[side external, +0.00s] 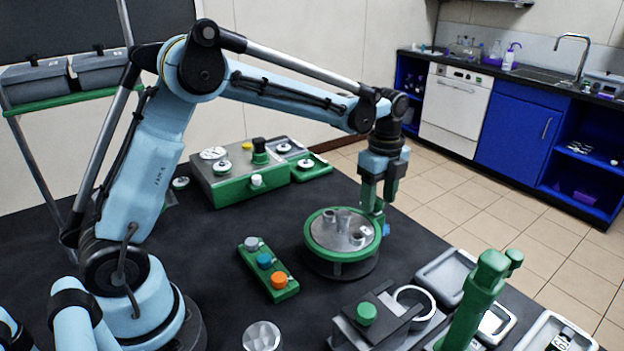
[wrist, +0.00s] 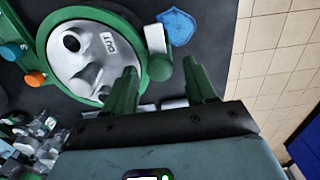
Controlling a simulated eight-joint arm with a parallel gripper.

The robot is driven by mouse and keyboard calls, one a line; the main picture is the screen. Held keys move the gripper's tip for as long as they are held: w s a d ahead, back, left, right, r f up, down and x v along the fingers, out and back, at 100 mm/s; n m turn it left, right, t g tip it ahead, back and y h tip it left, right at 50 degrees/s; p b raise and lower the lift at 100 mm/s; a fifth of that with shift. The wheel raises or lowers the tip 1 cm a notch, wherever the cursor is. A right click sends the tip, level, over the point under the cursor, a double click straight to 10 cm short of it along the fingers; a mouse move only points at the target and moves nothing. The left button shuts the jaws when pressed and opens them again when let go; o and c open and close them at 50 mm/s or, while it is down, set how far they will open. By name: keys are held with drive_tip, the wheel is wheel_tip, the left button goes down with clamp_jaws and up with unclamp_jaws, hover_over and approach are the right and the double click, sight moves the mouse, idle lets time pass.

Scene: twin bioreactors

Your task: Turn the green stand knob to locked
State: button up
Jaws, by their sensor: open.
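A round green-rimmed stand (side external: 335,261) with a grey metal top stands on the dark table, and the wrist view shows its rim (wrist: 44,38). A short green knob (wrist: 160,68) sits at the edge of this stand, beside a white block. I cannot read its setting. My gripper (side external: 376,208) points down at the stand's right edge. In the wrist view its two green fingers (wrist: 161,70) are apart, with the knob appearing between their tips. Whether they touch it, I cannot tell. In the side view the fingers largely hide the knob.
A blue tag-like piece (wrist: 177,26) lies beside the knob. A green button strip (side external: 268,270) is left of the stand. A clamp block with a green knob (side external: 366,313) and a green post (side external: 478,300) stand in front. A green-sided box (side external: 240,178) is behind.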

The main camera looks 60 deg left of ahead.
clamp_jaws()
drive_tip(key=shift+n, duration=0.4)
drive_tip(key=n, duration=0.8)
drive_tip(key=shift+w, duration=0.1)
drive_tip(key=n, duration=0.5)
drive_tip(key=shift+a, duration=0.15)
drive_tip(key=shift+w+n, duration=0.1)
drive_tip(key=shift+n, duration=1.9)
